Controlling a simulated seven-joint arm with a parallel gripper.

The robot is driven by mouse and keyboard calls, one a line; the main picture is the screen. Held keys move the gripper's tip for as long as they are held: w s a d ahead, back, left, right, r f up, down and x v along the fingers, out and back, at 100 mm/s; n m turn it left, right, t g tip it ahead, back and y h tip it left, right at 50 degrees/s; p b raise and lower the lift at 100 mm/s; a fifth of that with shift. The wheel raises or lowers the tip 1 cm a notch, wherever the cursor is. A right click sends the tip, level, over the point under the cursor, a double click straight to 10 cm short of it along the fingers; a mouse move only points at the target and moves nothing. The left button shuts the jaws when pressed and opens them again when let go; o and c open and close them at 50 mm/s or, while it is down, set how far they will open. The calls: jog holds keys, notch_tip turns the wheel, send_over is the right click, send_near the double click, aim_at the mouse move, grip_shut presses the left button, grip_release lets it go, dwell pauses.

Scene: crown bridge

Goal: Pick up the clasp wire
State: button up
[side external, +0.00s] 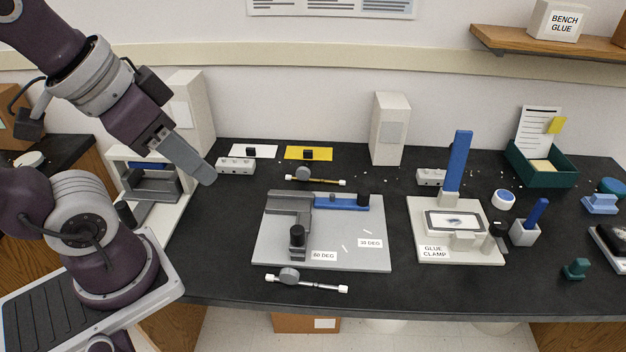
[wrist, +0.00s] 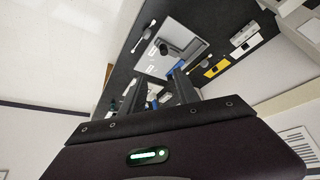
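No part is labelled as the clasp wire. Two thin rods with white ends and a round grey piece lie on the black bench. One rod, silver (side external: 318,286), lies in front of the grey angle plate (side external: 345,262); the other, brass-coloured (side external: 326,182), lies behind it. I cannot tell whether either is the clasp wire. My gripper (side external: 207,179) hangs above the bench, left of the plate and apart from both rods. In the wrist view its two dark fingers (wrist: 168,92) stand apart, with nothing seen held between them.
The angle plate carries grey blocks and a blue bar (side external: 341,202). A glue clamp plate (side external: 470,256) with an upright blue handle (side external: 459,162) stands right. Behind are a yellow card (side external: 297,153), a pale block (side external: 236,166) and a tall white box (side external: 390,130).

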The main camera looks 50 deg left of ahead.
jog(key=m+g, duration=0.6)
jog(key=m, duration=0.4)
send_over(303, 171)
jog(key=f, duration=2.5)
jog(key=shift+w+d, duration=0.1)
jog(key=shift+w, duration=0.3)
jog(key=f, duration=0.7)
jog(key=shift+s+a+f, duration=0.2)
jog(key=shift+s, duration=0.15)
grip_shut()
